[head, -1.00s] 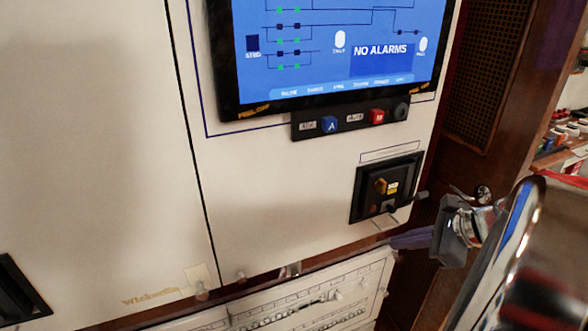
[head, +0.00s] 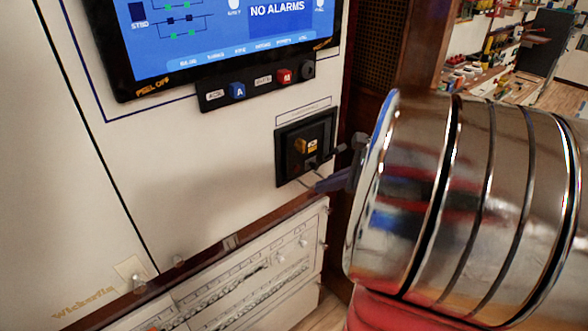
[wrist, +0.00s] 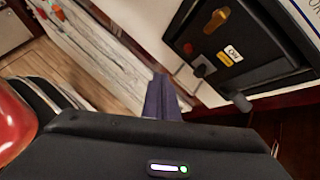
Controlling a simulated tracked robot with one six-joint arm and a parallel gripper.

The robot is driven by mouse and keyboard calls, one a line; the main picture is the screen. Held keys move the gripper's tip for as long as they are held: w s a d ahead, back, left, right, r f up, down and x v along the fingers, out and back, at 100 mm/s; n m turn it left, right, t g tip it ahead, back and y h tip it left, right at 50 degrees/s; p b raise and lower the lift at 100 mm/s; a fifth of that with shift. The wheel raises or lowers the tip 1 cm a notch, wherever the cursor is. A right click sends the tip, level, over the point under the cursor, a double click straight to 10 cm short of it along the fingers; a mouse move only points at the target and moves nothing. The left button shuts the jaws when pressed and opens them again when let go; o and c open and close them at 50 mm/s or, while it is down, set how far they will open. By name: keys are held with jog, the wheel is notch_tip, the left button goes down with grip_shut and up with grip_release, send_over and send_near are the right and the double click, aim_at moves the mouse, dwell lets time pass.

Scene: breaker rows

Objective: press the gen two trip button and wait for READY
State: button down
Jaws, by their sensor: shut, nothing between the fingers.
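A black breaker unit (head: 284,160) is set in the white cabinet front, below the screen. My gripper (head: 325,185) is shut and empty, at the lower right of the unit in the head view. In the wrist view its dark purple fingers (wrist: 162,90) are apart from the red button in the picture. Contact with anything is not visible.
The blue screen (head: 220,30) reads NO ALARMS. A strip below it holds a blue button (head: 237,91) and a red button (head: 284,76). A cluttered bench (head: 490,80) stands at the right.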

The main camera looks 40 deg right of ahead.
jog(key=shift+w+a, duration=0.1)
jog(key=shift+w, duration=2.75)
jog(key=shift+w, duration=0.15)
jog(key=shift+w, duration=0.25)
jog(key=shift+w, duration=0.4)
dwell(0.7)
jog(key=shift+s, duration=0.85)
jog(key=shift+s, duration=2.5)
